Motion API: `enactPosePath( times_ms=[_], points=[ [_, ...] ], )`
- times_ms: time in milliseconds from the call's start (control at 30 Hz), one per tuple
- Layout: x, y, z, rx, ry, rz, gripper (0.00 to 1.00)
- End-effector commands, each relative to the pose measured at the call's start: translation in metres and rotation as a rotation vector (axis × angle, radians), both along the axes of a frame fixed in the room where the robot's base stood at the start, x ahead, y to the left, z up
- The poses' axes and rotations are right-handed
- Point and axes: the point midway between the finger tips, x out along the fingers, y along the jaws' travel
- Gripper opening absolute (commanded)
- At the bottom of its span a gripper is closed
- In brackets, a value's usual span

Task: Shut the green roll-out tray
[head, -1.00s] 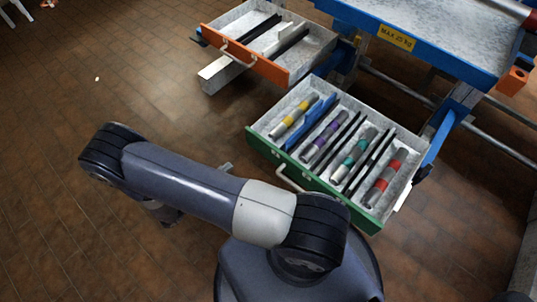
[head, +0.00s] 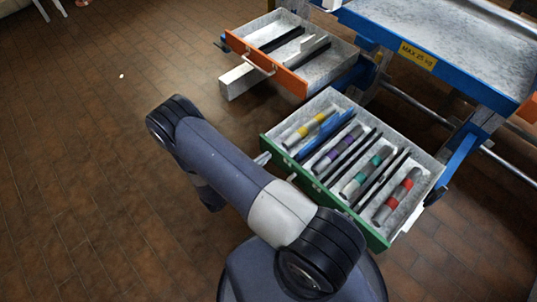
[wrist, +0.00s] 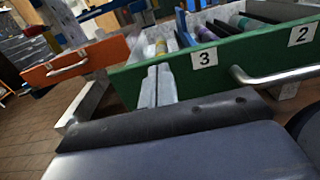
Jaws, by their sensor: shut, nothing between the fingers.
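The green roll-out tray (head: 376,236) stands pulled out from the blue bench frame in the head view. Dividers part it into lanes that hold rods banded yellow, purple, teal and red. In the wrist view its green front (wrist: 180,68) shows number plates 3 and 2 and a metal bar handle (wrist: 275,77). My gripper (wrist: 158,72) is shut and empty, its fingertips close before the green front, left of plate 3. I cannot tell whether they touch it. In the head view the gripper (head: 263,158) shows at the tray's left front corner, partly hidden by my arm.
An orange-fronted tray (head: 268,66) also stands pulled out, behind and left of the green one, with a pale block (head: 237,82) beneath it. The blue bench (head: 440,75) carries a "MAX 25 kg" label. Open tiled floor (head: 90,170) lies at left.

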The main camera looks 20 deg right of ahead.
Motion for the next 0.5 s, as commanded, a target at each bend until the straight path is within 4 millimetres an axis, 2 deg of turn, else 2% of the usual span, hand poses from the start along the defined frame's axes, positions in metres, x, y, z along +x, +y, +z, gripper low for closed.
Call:
enactPosePath(
  times_ms=[200,500],
  points=[
    [0.007,-0.019,0.0,0.0,-0.001,-0.001,0.0],
    [0.008,-0.022,0.0,0.0,-0.001,0.0,0.0]
  ],
)
